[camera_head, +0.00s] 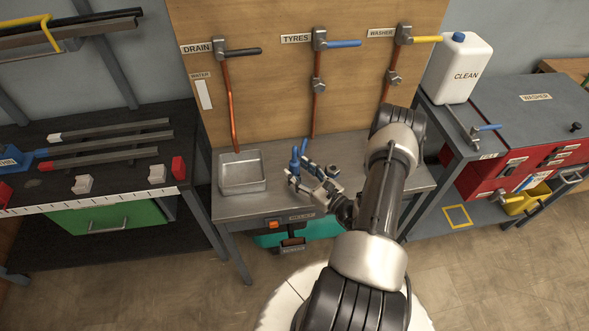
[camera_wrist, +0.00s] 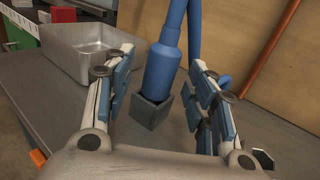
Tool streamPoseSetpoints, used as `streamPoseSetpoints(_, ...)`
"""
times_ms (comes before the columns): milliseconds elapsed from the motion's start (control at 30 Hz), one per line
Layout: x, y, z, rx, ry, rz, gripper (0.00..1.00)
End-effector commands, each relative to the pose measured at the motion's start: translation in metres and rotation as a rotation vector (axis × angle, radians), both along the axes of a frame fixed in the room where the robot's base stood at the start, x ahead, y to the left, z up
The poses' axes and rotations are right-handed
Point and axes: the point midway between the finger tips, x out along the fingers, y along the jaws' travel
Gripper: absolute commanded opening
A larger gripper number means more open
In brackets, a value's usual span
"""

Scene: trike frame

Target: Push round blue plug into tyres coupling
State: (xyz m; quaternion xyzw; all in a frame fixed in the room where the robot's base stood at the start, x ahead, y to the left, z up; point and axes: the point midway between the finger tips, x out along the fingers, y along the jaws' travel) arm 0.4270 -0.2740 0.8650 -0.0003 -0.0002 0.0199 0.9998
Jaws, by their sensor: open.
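The round blue plug (camera_wrist: 162,72) stands upright in a small dark grey square holder (camera_wrist: 151,108) on the bench, with a blue hose rising from its top. It also shows in the head view as a small blue shape (camera_head: 295,158), partly hidden by my gripper (camera_head: 312,178). In the wrist view my gripper (camera_wrist: 160,85) is open, its fingers on either side of the plug and holder, with visible gaps. A grey fitting (camera_head: 319,86), likely the tyres coupling, sits lower on that pipe.
A metal tray (camera_head: 242,173) stands left of my gripper on the bench. DRAIN and WASHER pipes flank the TYRES pipe on the wooden board (camera_head: 270,85). A white CLEAN canister (camera_head: 458,68) stands at right. Bare bench lies between tray and gripper.

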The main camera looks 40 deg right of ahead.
Motion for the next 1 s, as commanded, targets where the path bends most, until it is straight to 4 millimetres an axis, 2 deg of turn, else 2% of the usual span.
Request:
streamPoseSetpoints(33,0.009,0.001,-0.001,-0.002,-0.001,0.005,0.51)
streamPoseSetpoints(167,0.02,0.001,-0.001,-0.001,0.0,0.001,0.51)
streamPoseSetpoints(433,0.022,0.001,0.0,0.001,0.001,0.0,0.51)
streamPoseSetpoints(1000,0.022,0.001,0.0,0.001,0.001,0.0,0.12)
